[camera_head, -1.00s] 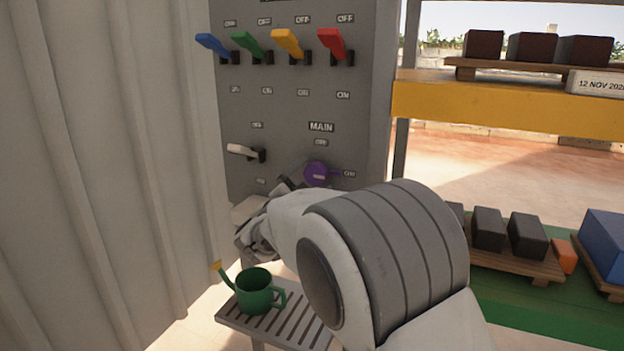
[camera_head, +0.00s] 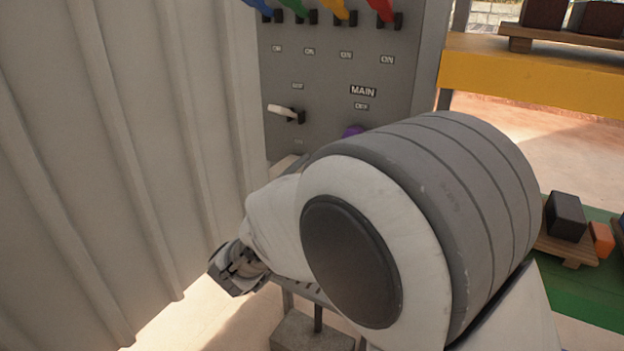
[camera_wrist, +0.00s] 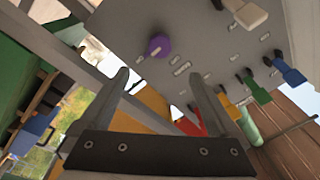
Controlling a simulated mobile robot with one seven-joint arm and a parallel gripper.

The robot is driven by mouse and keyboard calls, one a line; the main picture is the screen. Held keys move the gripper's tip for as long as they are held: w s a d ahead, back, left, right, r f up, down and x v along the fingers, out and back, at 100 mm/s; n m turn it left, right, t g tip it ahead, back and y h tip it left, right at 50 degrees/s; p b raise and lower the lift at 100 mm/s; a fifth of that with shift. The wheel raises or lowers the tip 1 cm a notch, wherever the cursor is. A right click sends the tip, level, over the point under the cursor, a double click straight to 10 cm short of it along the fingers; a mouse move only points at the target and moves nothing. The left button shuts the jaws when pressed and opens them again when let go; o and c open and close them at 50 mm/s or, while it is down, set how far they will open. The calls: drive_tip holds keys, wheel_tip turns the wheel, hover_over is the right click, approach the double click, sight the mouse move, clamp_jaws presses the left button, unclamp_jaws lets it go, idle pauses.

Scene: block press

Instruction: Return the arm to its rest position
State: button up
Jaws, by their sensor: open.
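My gripper (camera_head: 235,270) is low in the head view, left of my large arm joint and in front of the white corrugated wall. In the wrist view my gripper (camera_wrist: 158,78) has its two fingers wide apart with nothing between them. The grey switch panel (camera_head: 330,75) is beyond the arm and apart from the fingers. Its purple knob (camera_head: 353,131) is mostly hidden behind my arm in the head view. The knob shows whole in the wrist view (camera_wrist: 158,47).
The white corrugated wall (camera_head: 120,150) stands close on the left. The panel has a white lever (camera_head: 285,113) and coloured levers above. A yellow shelf beam (camera_head: 540,75) and dark blocks (camera_head: 566,215) are on the right. My arm hides much of the middle.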

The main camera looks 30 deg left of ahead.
drive_tip(key=shift+s+f, duration=0.1)
drive_tip(key=shift+s, duration=0.7)
drive_tip(key=w+d+r+n+g+y, duration=0.2)
drive_tip(key=w+d+r+n+y, duration=0.15)
drive_tip(key=w+d+r, duration=0.2)
drive_tip(key=d+r+n+g+y, duration=0.3)
drive_tip(key=d+n+y, duration=0.1)
drive_tip(key=d, duration=0.4)
drive_tip(key=s+d+f+n+g+h+p, duration=0.1)
drive_tip(key=s+d+f+g+h, duration=0.25)
drive_tip(key=s+d, duration=0.9)
drive_tip(key=s+d+f+n+g+h+p, duration=0.1)
drive_tip(key=s+d+f+n+g+h, duration=0.3)
drive_tip(key=s+d, duration=0.85)
wheel_tip(320, 180, up, 23)
drive_tip(key=w+m+g+y+p, duration=0.1)
drive_tip(key=m+p, duration=0.1)
drive_tip(key=p, duration=2)
drive_tip(key=shift+w+f+y+p, duration=0.15)
drive_tip(key=shift+w+y+p, duration=0.05)
drive_tip(key=shift+y+p, duration=0.15)
